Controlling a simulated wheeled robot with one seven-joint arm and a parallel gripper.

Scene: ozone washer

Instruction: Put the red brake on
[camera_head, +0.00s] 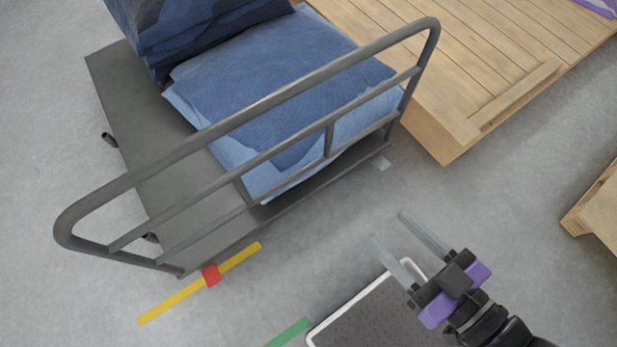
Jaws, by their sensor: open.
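The red brake (211,275) is a small red block at the near lower edge of a grey platform cart (113,101), close to the foot of its handle rail. It shows over a yellow floor stripe (172,301). I cannot tell its tilt. My gripper (387,229) is open and empty, with two pale fingers pointing up and left. It is to the right of the red brake and apart from it. The handle rail (250,110) rises above the platform.
Blue folded fabric stacks (270,85) lie on the cart. A wooden pallet (480,60) stands behind it, and another wooden edge (597,205) is at right. A dark, white-rimmed panel (375,318) and a green stripe (289,333) are near the front. Grey floor lies between gripper and cart.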

